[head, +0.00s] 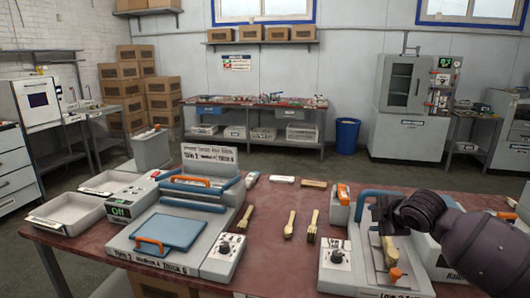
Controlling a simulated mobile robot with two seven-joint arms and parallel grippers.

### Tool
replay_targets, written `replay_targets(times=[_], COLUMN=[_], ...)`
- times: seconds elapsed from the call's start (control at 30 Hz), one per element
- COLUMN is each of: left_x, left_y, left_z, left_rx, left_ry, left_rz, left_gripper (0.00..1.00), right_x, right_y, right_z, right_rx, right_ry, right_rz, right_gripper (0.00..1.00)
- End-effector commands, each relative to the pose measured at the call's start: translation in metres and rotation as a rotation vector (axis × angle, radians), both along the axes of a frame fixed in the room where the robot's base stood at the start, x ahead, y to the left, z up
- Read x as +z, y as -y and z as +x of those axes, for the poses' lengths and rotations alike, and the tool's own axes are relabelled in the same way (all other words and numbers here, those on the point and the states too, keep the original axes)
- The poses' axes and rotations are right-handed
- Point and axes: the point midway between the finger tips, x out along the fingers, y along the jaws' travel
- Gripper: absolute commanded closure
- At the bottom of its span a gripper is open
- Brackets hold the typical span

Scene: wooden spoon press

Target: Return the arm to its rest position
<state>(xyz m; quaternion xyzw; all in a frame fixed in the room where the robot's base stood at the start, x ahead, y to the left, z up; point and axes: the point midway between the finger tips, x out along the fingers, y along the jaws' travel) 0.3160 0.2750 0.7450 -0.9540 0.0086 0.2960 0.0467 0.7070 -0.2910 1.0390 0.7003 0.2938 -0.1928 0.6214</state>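My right arm comes in from the right, and its dark wrist hangs over the right-hand press (360,262). The end of my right gripper (388,217) is small and partly hidden by the wrist, so its fingers cannot be made out. Below it a light wooden piece (388,250) lies in the right press, near an orange knob (396,275). My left arm and gripper are not in view. Three wooden utensils, one (246,219), another (289,225) and a third (312,226), lie apart on the table (270,262) between the presses.
The left press (215,258) has blue plates with orange handles and a sign (209,157) behind it. Two grey trays, one (68,212) and one (108,182), stand at the far left. An orange-topped block (340,205) stands beside the right press. The table's front middle is clear.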

Motion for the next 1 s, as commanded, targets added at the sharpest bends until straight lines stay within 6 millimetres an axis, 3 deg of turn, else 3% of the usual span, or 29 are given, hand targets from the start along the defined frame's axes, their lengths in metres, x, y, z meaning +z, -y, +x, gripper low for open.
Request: replay_targets(times=[0.2,0.4,0.7,1.0], left_x=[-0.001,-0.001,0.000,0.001], left_y=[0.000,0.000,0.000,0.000], left_z=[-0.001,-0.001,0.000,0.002], left_rx=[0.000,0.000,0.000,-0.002], left_ry=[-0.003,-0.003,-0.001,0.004], left_rz=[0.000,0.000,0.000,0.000], left_gripper=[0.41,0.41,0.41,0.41], right_x=[-0.045,-0.084,-0.144,-0.215], right_y=[-0.044,-0.061,-0.056,-0.032], right_z=[-0.032,-0.076,-0.159,-0.260], right_rx=[-0.148,-0.264,-0.447,-0.689], right_ry=[0.103,0.140,0.157,0.122], right_rz=[0.427,0.745,1.021,1.059], right_gripper=[0.56,0.56,0.56,0.56])
